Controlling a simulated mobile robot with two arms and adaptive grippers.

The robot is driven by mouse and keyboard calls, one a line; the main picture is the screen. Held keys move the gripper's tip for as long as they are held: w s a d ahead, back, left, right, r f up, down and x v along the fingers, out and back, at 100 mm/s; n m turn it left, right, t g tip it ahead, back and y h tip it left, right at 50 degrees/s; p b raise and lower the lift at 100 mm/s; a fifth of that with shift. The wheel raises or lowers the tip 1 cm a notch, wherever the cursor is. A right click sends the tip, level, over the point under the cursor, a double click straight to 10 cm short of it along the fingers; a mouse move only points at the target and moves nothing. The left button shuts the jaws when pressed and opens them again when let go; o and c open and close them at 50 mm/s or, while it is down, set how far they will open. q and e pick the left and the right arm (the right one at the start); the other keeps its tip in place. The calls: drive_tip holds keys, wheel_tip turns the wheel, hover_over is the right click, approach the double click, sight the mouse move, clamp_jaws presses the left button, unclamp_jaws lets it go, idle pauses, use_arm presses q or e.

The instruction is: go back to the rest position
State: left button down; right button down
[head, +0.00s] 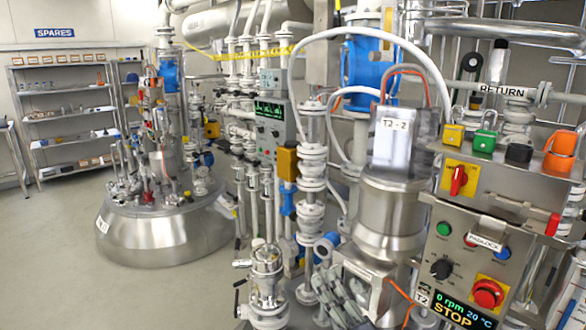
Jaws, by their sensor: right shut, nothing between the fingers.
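My right gripper (330,290) shows at the bottom centre of the head view, a grey linkage with its fingers together and nothing visible between them. It is in front of the pipework, left of the steel box under the vessel labelled T2-2 (392,143). Whether it touches the pipes beside it I cannot tell. My left gripper is not in view.
A control panel (460,245) with a red knob, padlocks and an emergency button (488,293) stands at the right. A large steel vessel (165,235) stands left. Spares shelves (70,110) are at the back. The floor (60,270) at the left is clear.

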drive_tip(key=s+d+f+m+g+h, duration=0.3)
drive_tip(key=d+f+m+h, duration=0.25)
drive_tip(key=f+m, duration=0.3)
drive_tip(key=s+d+f+m+g+h, duration=0.3)
drive_tip(key=s+d+f+m+h, duration=0.1)
drive_tip(key=d+f+m, duration=0.4)
drive_tip(key=s+f+m+g+y, duration=0.1)
drive_tip(key=s+f+m+g, duration=0.2)
drive_tip(key=s+f+g, duration=0.5)
drive_tip(key=s+f+m+g, duration=0.2)
drive_tip(key=s+f+m, duration=0.25)
drive_tip(key=s, duration=0.85)
wheel_tip(320, 180, down, 28)
drive_tip(key=s+n+g, duration=0.1)
drive_tip(key=s, duration=0.2)
drive_tip(key=s+d+f, duration=0.1)
drive_tip(key=s+f, duration=0.6)
drive_tip(key=s+d+f+g, duration=0.1)
drive_tip(key=s+d+f, duration=0.1)
drive_tip(key=s+f, duration=0.5)
drive_tip(key=shift+s+d+f+g, duration=0.3)
drive_tip(key=shift+s+f, duration=0.1)
drive_tip(key=shift+s, duration=0.4)
